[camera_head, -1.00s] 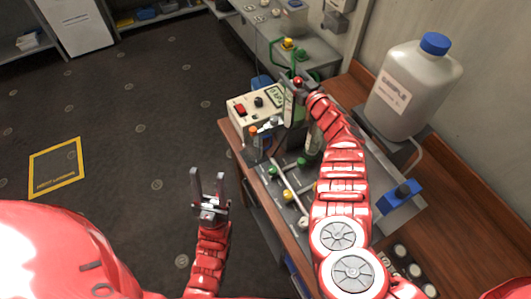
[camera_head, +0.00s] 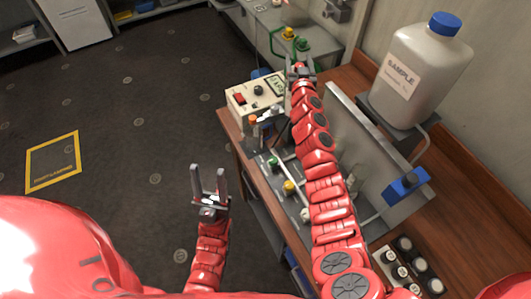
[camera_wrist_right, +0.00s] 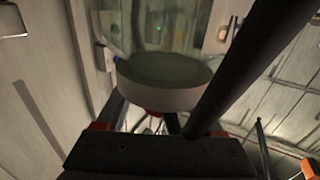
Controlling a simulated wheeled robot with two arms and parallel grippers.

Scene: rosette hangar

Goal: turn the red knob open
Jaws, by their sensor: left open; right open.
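I cannot make out the red knob for certain in the head view now; my right gripper and arm cover the spot where a small red round thing showed earlier. My right gripper (camera_head: 301,66) is open at the far end of the bench, beside the cream instrument box. In the right wrist view a pale round disc (camera_wrist_right: 165,85) with a bit of red under it lies close in front of the jaws; I cannot tell whether it is the knob or whether they touch it. My left gripper (camera_head: 208,175) is open and empty above the floor, left of the bench.
The cream instrument box (camera_head: 240,107) has a red switch. Green (camera_head: 272,162) and yellow (camera_head: 289,187) knobs sit on the bench plate. A large sample bottle (camera_head: 415,75) stands at right, near a blue-handled part (camera_head: 405,186). The floor at left is clear.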

